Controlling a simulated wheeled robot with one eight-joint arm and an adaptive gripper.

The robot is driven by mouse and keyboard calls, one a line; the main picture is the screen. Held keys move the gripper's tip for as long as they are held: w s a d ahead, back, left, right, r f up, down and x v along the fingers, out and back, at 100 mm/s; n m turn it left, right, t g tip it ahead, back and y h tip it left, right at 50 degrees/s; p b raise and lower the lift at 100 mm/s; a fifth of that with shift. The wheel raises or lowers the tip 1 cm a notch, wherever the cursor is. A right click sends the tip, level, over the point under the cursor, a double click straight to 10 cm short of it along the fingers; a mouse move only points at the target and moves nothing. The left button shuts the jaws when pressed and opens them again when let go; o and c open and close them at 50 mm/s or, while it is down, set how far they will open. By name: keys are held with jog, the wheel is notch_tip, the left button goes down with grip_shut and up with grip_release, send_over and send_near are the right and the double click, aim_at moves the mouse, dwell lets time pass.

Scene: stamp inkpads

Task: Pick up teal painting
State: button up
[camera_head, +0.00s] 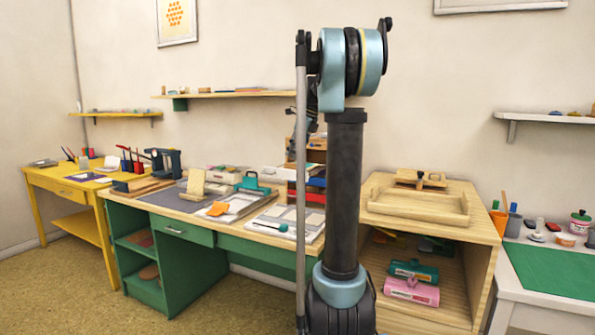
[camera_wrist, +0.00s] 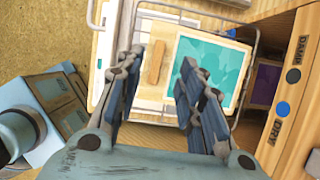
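A teal painting (camera_wrist: 215,68) with a pale border shows in the wrist view, right of the picture's middle. It lies flat within a thin wire rack (camera_wrist: 252,70). My gripper (camera_wrist: 162,58) is open, with nothing between its fingers. The right finger overlaps the painting's left side in the picture and hides part of it; I cannot tell the height between them. In the head view my arm stands in front of the desk, my gripper is not visible, and I cannot make out the painting.
A small wooden block (camera_wrist: 155,62) lies left of the painting. In the head view, a green desk (camera_head: 190,245), yellow table (camera_head: 75,187) and wooden cabinet (camera_head: 480,225) line the wall.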

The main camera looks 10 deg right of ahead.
aim_at(293, 165)
jog(key=shift+x, duration=2.35)
jog(key=shift+s, duration=0.1)
jog(key=shift+c, duration=0.2)
grip_shut()
